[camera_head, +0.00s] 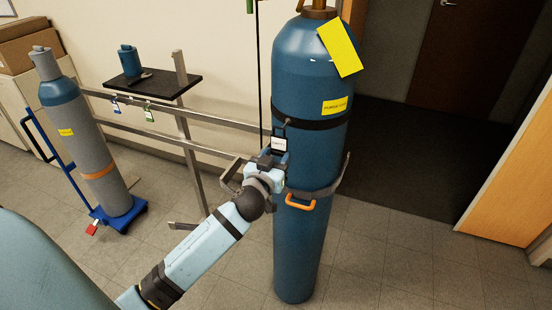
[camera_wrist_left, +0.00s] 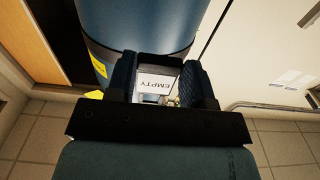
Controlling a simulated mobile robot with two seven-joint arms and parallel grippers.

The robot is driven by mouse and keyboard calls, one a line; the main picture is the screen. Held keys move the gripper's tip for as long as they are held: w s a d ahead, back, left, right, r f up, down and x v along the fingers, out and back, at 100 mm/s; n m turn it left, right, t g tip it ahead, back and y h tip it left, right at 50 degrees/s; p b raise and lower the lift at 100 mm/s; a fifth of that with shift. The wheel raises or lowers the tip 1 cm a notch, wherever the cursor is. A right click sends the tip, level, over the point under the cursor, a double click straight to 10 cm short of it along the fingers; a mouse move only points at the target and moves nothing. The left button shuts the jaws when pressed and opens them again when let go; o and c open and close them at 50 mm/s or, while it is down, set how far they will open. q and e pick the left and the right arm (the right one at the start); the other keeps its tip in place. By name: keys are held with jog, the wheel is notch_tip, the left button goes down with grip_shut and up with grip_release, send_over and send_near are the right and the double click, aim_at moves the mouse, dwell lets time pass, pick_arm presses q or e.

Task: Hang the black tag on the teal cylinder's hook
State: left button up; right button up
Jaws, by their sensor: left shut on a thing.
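The teal cylinder (camera_head: 300,245) stands upright in the middle of the head view, and its curved side fills the top of the left wrist view (camera_wrist_left: 140,25). A small hook (camera_head: 288,121) seems to stick out at its black upper band. My left gripper (camera_head: 272,156) is shut on the black tag (camera_head: 279,143), whose white label faces the head camera. In the left wrist view the tag (camera_wrist_left: 155,82) sits between both fingers and its label reads EMPTY. The tag is close to the cylinder, just below the band. I cannot tell whether its top touches the hook. My right gripper is out of view.
A metal rail (camera_head: 150,131) runs behind, left of the cylinder, with small tags hanging from it. A black shelf (camera_head: 165,88) stands above it. A grey cylinder (camera_head: 95,150) stands on a blue cart at left. An orange handle (camera_head: 300,204) hangs at the cylinder's lower strap.

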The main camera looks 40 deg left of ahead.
aim_at(282, 152)
pick_arm(q)
jog(key=shift+w, duration=0.15)
jog(key=shift+x, duration=1.9)
jog(key=shift+f+b, duration=0.45)
jog(key=shift+b, duration=0.05)
jog(key=o, duration=1.3)
jog(key=shift+c, duration=0.2)
jog(key=shift+c, duration=0.3)
